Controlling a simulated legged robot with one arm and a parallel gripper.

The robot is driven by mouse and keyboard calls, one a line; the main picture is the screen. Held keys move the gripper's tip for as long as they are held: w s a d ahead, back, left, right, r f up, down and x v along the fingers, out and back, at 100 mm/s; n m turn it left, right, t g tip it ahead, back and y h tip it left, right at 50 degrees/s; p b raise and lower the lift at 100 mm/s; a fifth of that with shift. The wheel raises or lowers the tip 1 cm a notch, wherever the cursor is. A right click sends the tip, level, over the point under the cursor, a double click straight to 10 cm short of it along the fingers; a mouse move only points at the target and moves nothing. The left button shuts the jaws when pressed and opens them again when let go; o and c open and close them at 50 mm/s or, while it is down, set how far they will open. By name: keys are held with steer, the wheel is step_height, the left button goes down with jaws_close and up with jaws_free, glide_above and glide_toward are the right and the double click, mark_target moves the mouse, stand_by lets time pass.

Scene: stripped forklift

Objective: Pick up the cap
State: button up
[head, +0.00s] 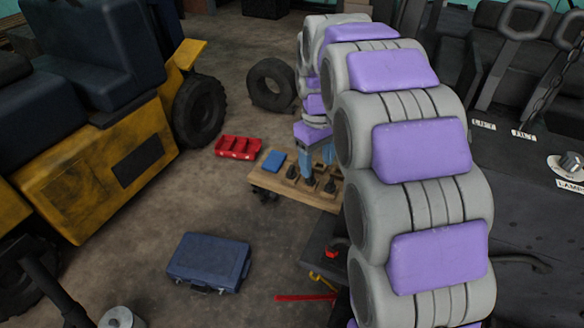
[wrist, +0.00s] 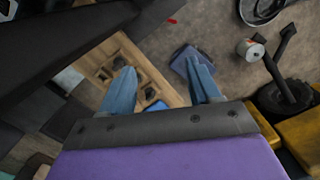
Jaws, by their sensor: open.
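My gripper (head: 317,166) is over a wooden board on low casters (head: 262,178), its two blue fingers pointing down. In the wrist view the fingers of my gripper (wrist: 163,72) are spread apart with nothing between them. Several small dark pieces (head: 309,184) stand on the board by the fingertips; they also show in openings of the board in the wrist view (wrist: 128,64). I cannot tell which piece, if any, is the cap. A flat blue item (head: 273,161) lies at the board's left end. My arm hides part of the board's right side.
A red tray (head: 238,147) and a dark blue case (head: 209,263) lie on the floor. A loose tyre (head: 272,84) and a yellow forklift body (head: 95,170) stand at left. A dark labelled panel (head: 520,190) stands at right.

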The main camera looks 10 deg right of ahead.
steer(key=w+n+p, duration=0.1)
steer(key=w, duration=0.6)
steer(key=n+p, duration=0.4)
glide_above(291, 167)
step_height(291, 167, down, 4)
steer(key=shift+t, duration=0.4)
steer(key=f+b, duration=0.1)
steer(key=f, duration=0.5)
steer(key=f+b, duration=0.1)
steer(key=f, duration=0.5)
steer(key=shift+w+d+f, duration=0.1)
steer(key=shift+w+f, duration=0.1)
steer(key=f, duration=0.1)
steer(key=f+b, duration=0.1)
steer(key=f, duration=0.2)
steer(key=shift+s+a+f+b, duration=0.15)
steer(key=shift+a+f+b, duration=0.25)
steer(key=shift+d+f, duration=0.2)
steer(key=shift+d, duration=0.3)
steer(key=shift+r, duration=0.1)
steer(key=shift+c, duration=0.6)
steer(key=shift+a, duration=0.25)
steer(key=c, duration=0.6)
steer(key=shift+d, duration=0.1)
jaws_close()
